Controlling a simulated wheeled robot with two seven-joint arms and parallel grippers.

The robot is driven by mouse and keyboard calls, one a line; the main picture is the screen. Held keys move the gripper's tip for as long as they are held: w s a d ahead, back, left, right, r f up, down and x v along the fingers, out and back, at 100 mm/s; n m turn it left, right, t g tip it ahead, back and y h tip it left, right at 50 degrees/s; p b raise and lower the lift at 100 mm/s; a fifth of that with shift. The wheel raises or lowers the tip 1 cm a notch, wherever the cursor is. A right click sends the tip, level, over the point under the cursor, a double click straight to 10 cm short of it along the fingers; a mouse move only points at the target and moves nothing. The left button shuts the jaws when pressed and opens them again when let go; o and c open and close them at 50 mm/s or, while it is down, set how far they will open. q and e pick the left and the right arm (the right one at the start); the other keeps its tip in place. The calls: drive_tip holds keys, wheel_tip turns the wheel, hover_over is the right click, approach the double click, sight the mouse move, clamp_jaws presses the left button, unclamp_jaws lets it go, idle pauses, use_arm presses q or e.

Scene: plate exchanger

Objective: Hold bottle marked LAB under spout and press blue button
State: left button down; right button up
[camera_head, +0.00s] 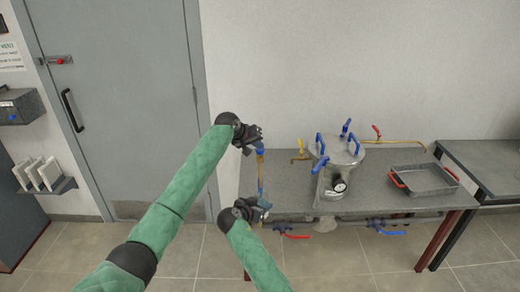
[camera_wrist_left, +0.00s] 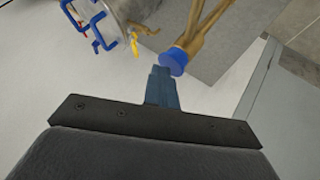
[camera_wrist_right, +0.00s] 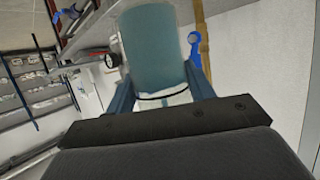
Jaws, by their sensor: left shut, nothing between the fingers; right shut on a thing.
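A blue button (camera_head: 260,152) sits on top of a thin brass pipe (camera_head: 260,167) at the left end of the metal table. My left gripper (camera_head: 257,138) is shut and empty, right by the button. In the left wrist view its closed fingertips (camera_wrist_left: 162,73) are beside the round blue button (camera_wrist_left: 173,61); I cannot tell if they touch. My right gripper (camera_head: 265,206) is lower, near the table's front left. In the right wrist view its fingers are shut on a teal bottle (camera_wrist_right: 155,50). No LAB marking is readable, and the spout's exact position over the bottle is unclear.
A metal vessel (camera_head: 341,158) with blue clamps and a gauge stands on the table (camera_head: 290,190). A tray with red handles (camera_head: 424,180) is to its right. A yellow-handled tap (camera_head: 301,150) is near my left gripper. Red and blue valve handles hang below the front edge.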

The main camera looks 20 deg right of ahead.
sight(258, 150)
idle(0.6)
use_arm(q)
drive_tip(key=shift+r, duration=0.85)
drive_tip(key=shift+r, duration=2.5)
use_arm(e)
drive_tip(key=s+a, duration=0.2)
drive_tip(key=s, duration=0.7)
drive_tip(key=shift+s+a, duration=0.3)
drive_tip(key=shift+a, duration=0.05)
